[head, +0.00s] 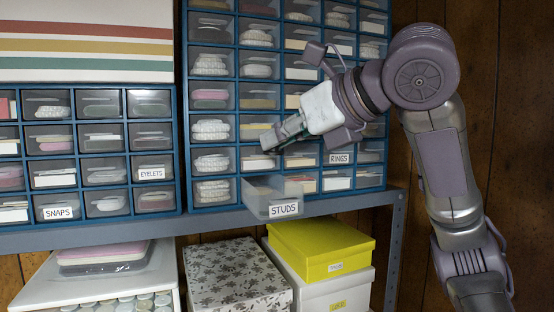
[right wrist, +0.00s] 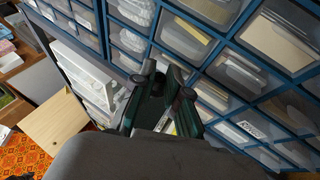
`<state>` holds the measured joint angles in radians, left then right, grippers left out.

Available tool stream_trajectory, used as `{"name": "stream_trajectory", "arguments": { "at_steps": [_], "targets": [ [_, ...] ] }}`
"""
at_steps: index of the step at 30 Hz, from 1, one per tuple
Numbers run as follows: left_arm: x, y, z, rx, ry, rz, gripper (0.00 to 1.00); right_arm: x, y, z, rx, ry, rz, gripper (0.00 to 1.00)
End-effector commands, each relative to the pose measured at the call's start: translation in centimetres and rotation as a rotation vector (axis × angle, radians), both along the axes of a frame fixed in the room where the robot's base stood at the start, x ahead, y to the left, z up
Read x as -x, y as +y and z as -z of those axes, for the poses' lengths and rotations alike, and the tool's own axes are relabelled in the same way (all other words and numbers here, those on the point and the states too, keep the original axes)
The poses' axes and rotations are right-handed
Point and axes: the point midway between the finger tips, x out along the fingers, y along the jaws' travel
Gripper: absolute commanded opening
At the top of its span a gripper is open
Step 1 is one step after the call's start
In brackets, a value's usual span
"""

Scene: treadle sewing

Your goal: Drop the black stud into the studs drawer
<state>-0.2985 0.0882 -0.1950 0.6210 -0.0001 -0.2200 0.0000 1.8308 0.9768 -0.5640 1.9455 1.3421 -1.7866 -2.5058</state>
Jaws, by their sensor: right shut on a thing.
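The studs drawer (head: 262,199) is a clear drawer with a STUDS label, pulled out from the bottom row of the tall blue cabinet. My right gripper (head: 268,141) is above the drawer and a little behind its front, with its fingers pointing left and down. In the right wrist view, its dark green fingers (right wrist: 163,73) are close together in front of the cabinet drawers. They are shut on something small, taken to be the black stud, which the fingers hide. My left gripper is out of view.
The tall blue cabinet (head: 237,108) has many shut drawers, including one labelled RINGS (head: 340,158). A lower blue cabinet (head: 125,188) stands to the left on the same grey shelf (head: 130,232). Yellow (head: 320,250) and flower-patterned (head: 237,272) boxes stand below.

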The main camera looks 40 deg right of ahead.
Motion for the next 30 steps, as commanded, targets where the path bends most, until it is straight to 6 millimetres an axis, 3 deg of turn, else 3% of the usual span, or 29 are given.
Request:
{"name": "stream_trajectory", "arguments": {
  "at_steps": [5, 12, 30],
  "targets": [
    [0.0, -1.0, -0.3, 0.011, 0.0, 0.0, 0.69, -0.8, 0.0, 1.1, 0.002, 0.0, -0.001, 0.0],
    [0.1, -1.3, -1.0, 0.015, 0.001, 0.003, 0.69, -0.8, 0.0, 4.2, 0.002, 0.001, 0.0, 0.0],
    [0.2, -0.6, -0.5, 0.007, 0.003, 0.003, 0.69, -0.7, 0.1, 5.5, 0.0, -0.001, -0.001, 0.0]
  ]
}}
